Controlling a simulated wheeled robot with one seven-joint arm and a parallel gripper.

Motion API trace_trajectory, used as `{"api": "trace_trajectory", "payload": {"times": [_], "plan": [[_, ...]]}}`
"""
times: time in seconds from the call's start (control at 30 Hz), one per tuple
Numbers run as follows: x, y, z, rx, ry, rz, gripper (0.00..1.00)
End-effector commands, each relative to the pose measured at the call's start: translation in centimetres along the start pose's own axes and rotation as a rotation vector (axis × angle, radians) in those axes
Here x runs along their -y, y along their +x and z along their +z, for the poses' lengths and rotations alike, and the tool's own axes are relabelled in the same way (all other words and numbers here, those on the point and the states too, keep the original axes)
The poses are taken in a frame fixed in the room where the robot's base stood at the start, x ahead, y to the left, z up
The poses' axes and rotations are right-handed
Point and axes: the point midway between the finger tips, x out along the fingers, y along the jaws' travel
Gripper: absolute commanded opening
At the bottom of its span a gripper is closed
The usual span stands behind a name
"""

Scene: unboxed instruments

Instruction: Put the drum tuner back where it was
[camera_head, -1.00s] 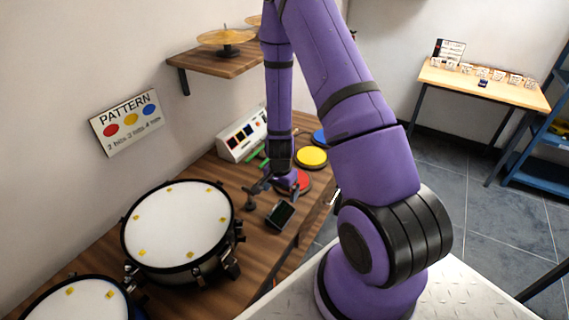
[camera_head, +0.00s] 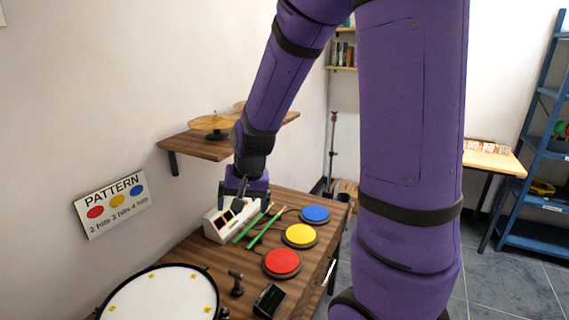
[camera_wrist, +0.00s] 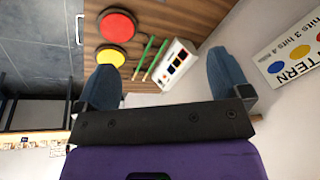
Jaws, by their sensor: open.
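Two small dark items stand on the wooden bench (camera_head: 205,262): an upright piece with a knob-like head (camera_head: 236,284) and a slanted box with a dark screen (camera_head: 268,299). I cannot tell for sure which is the drum tuner. My gripper (camera_head: 233,194) is open and empty, raised above the far part of the bench, beyond both items. In the wrist view my gripper (camera_wrist: 162,68) shows its two fingers wide apart with nothing between them. Neither dark item shows clearly in the wrist view.
A white box with small screens (camera_head: 228,222), green sticks (camera_head: 252,228) and red (camera_head: 282,263), yellow (camera_head: 299,235) and blue (camera_head: 315,214) pads occupy the bench. A drum (camera_head: 160,298) stands at the near left. A shelf with cymbals (camera_head: 205,147) juts from the wall.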

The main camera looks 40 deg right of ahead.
Motion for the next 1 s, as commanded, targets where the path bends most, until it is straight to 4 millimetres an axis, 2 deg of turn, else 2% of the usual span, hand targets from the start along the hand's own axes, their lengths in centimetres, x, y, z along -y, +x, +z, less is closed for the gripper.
{"api": "trace_trajectory", "payload": {"times": [0.03, 0.2, 0.37, 0.6, 0.8, 1.0], "plan": [[0.3, -1.9, 0.5, -0.018, -0.040, -0.012, 0.95], [0.7, -7.2, 2.8, -0.057, -0.171, -0.030, 0.95], [0.4, -11.7, 5.4, -0.097, -0.290, -0.037, 0.95], [-1.1, -17.4, 9.8, -0.164, -0.458, -0.035, 0.95], [-2.9, -20.5, 13.0, -0.210, -0.564, -0.024, 0.95], [-3.8, -21.6, 14.4, -0.229, -0.609, -0.015, 0.95]]}}
